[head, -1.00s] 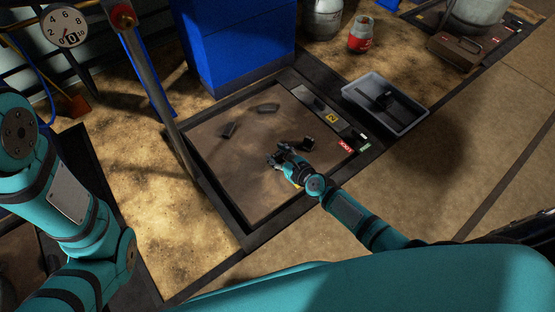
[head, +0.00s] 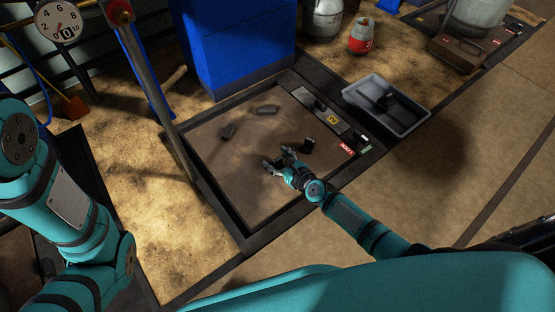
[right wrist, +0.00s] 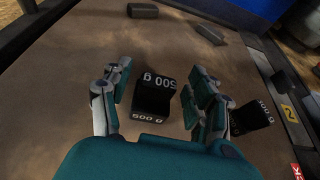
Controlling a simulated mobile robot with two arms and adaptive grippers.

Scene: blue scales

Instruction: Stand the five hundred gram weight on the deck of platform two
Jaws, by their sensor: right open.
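In the right wrist view, a dark weight marked 500 g (right wrist: 154,97) sits on the brown deck (right wrist: 60,85) between my open fingers, with a gap on each side; whether it is upright I cannot tell. My right gripper (right wrist: 157,97) is open and empty around it. In the head view this gripper (head: 279,158) is low over platform two's deck (head: 240,195), and the weight is hard to make out there. A second weight marked 500 g (right wrist: 250,117) lies to the right, seen in the head view (head: 308,146) too. My left gripper is out of view.
Two dark blocks (head: 228,131) (head: 266,110) lie farther back on the deck. The yellow label 2 (head: 332,120) is on the grey side strip. A grey tray (head: 414,121) with a dark weight stands to the right. A slanted post (head: 150,80) rises at the left.

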